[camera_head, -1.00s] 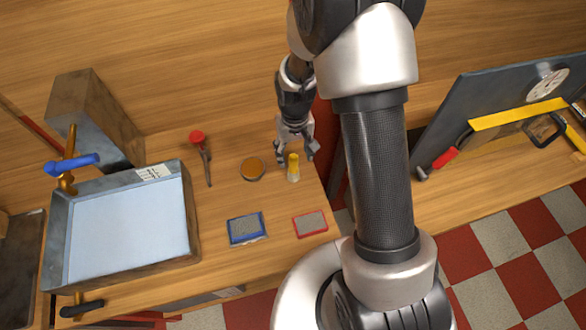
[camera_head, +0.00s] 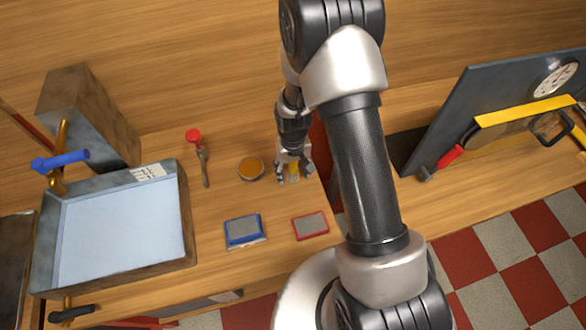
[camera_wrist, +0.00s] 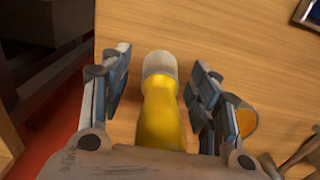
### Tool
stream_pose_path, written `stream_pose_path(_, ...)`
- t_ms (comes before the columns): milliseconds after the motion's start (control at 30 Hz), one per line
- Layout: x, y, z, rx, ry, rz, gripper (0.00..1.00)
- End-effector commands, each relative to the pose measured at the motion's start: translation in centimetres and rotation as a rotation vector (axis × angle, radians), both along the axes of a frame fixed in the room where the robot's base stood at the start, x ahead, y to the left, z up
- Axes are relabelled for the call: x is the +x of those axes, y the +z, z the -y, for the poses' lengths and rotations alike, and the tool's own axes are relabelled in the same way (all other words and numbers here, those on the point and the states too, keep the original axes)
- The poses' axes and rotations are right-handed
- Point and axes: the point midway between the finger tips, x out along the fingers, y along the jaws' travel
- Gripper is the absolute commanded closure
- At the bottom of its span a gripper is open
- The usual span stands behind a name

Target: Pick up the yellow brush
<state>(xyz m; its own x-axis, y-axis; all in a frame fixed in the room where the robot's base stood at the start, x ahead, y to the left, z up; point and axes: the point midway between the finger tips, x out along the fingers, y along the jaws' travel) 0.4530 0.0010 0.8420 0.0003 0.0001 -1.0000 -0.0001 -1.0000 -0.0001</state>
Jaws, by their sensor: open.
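The yellow brush (camera_wrist: 160,115) stands between the two open fingers of my gripper (camera_wrist: 158,90) in the wrist view. Its pale, whitish end (camera_wrist: 160,64) points toward the top of that picture. A gap shows between the brush and the finger on each side. In the head view my gripper (camera_head: 293,172) is down at the wooden worktop, and only a bit of the yellow brush (camera_head: 293,168) shows between its fingers. The gripper's palm hides the near end of the brush in the wrist view.
A round orange-topped disc (camera_head: 251,168) lies just left of my gripper. A blue-framed pad (camera_head: 244,231) and a red-framed pad (camera_head: 310,225) lie nearer the front edge. A red-knobbed tool (camera_head: 203,165) and a metal basin (camera_head: 188,220) are further left. The worktop's right edge is close.

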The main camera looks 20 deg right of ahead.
Motion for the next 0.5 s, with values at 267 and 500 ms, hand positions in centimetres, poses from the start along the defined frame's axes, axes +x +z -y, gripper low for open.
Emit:
stream_pose_path(267, 0.00, 0.07, 0.01, 0.000, 0.000, 0.000, 0.58)
stream_pose_path(500, -0.01, 0.08, 0.01, 0.000, 0.000, 0.000, 0.74)
